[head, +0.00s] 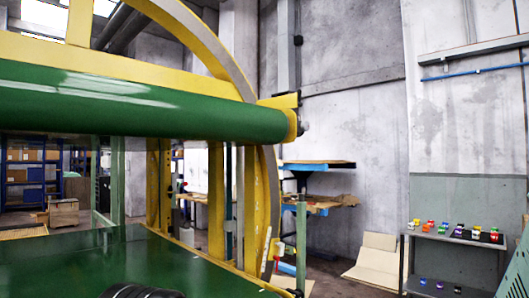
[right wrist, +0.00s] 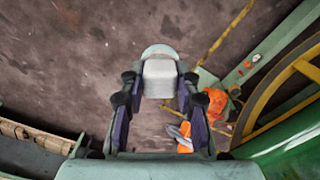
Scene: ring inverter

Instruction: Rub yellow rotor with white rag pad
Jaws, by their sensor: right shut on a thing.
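The yellow rotor (head: 267,200) is a large upright ring in the head view. Its curved rim rises at the top and comes down behind the end of a green roller, which hides part of it. A curved yellow piece, which looks like part of the ring, shows at the right edge of the right wrist view (right wrist: 262,92). My right gripper (right wrist: 160,98) is shut on the white rag pad (right wrist: 159,78), a pale block between its fingertips. The pad is apart from the yellow piece in this view. My left gripper is not in view.
The green roller (head: 150,105) and yellow beams cross the head view above a green bed (head: 130,265). A shelf (head: 455,238) with small coloured items stands at the right by the wall. Orange objects (right wrist: 215,104) lie below the gripper. Brown floor is open around it.

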